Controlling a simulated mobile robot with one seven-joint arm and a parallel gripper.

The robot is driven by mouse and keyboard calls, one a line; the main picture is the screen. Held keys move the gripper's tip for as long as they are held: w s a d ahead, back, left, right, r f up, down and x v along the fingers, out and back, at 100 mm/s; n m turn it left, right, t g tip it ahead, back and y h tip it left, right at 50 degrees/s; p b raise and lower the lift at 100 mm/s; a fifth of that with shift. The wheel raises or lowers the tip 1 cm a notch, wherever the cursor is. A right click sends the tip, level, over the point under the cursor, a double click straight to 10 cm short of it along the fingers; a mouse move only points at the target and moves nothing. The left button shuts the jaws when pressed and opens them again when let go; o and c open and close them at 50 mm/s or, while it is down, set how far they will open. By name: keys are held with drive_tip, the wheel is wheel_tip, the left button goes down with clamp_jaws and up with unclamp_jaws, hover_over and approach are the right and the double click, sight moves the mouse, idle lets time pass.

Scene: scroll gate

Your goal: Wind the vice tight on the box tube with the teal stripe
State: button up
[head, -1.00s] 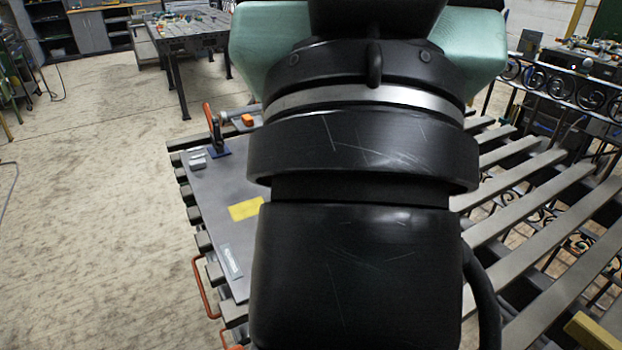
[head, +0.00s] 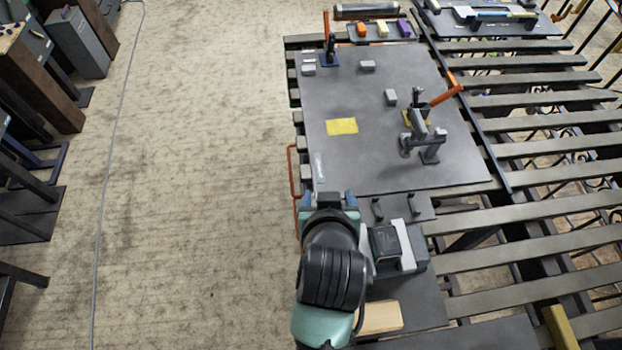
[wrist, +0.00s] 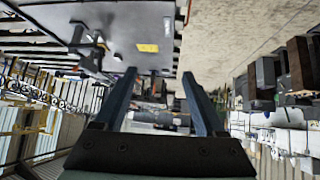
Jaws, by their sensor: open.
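My gripper (head: 328,200) is in the lower middle of the head view, at the near left edge of the steel plate. In the wrist view my gripper (wrist: 155,90) shows two blue fingers spread apart with nothing held between them. A dark block with a light grey bar (head: 405,246) stands just right of my arm in the head view. I cannot tell whether it is the vice. No teal stripe on a box tube can be made out. Thin bars lie on a dark board (head: 490,16) at the far right, too small to identify.
The steel plate (head: 375,160) carries a yellow patch (head: 342,126), small grey blocks and an orange-handled clamp (head: 432,100). Another upright clamp (head: 330,55) stands at its far left corner. Orange, cream and purple blocks (head: 382,29) sit behind. Open slats lie right; bare floor lies left.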

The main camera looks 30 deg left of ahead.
drive_tip(key=s+d+f+n+g+h+p, duration=0.1)
drive_tip(key=s+f+g+p, duration=0.1)
drive_tip(key=s, duration=0.3)
drive_tip(key=s+d+f+g+p, duration=0.2)
drive_tip(key=s+g+p, duration=0.1)
drive_tip(key=s, duration=0.3)
drive_tip(key=x, duration=1.4)
drive_tip(key=shift+w+r, duration=0.1)
drive_tip(key=shift+w, duration=0.1)
clamp_jaws()
